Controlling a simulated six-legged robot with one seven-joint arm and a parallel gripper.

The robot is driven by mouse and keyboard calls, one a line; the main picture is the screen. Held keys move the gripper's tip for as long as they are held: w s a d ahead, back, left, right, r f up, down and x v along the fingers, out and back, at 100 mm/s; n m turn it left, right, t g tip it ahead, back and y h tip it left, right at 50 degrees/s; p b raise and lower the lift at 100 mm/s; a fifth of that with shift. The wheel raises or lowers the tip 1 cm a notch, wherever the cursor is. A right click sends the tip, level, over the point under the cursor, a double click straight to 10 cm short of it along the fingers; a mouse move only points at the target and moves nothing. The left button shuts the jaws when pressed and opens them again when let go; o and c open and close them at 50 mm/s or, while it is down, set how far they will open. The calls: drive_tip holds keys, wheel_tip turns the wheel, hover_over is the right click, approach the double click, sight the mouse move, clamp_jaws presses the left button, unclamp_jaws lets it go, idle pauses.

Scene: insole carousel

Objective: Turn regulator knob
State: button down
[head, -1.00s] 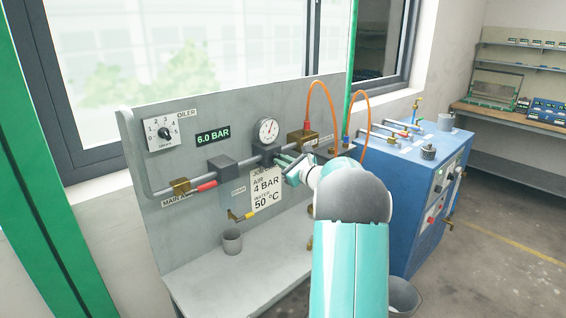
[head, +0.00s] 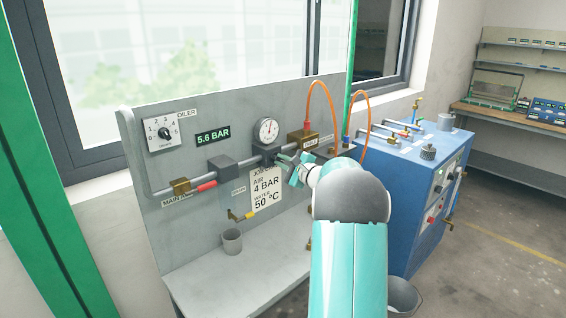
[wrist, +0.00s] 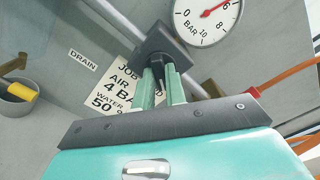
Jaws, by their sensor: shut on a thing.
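The regulator is a dark grey block (head: 265,149) on the pipe of the grey panel, below the round pressure gauge (head: 267,130). In the wrist view the black regulator knob (wrist: 167,74) under the block sits between the fingers of my gripper (wrist: 162,88), partly hidden by them. My gripper (head: 285,164) is shut on the knob and appears turned about its axis. The green display (head: 213,135) reads 5.6 BAR. In the wrist view the gauge (wrist: 207,18) has its red needle near 6. A job card (head: 266,188) reads AIR 4 BAR, WATER 50 °C.
An oiler dial (head: 164,132) is at the panel's upper left. A red-handled valve (head: 205,186), a yellow-handled drain (head: 243,215) and a grey cup (head: 232,240) are to the left. Orange hoses (head: 322,92) and a blue machine (head: 425,200) are at right.

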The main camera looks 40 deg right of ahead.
drive_tip(key=n, duration=0.4)
drive_tip(key=shift+n, duration=2.2)
drive_tip(key=c, duration=1.4)
unclamp_jaws()
drive_tip(key=shift+c, duration=0.2)
drive_tip(key=s, duration=1.4)
drive_tip(key=shift+d, duration=0.2)
drive_tip(key=shift+w, duration=0.1)
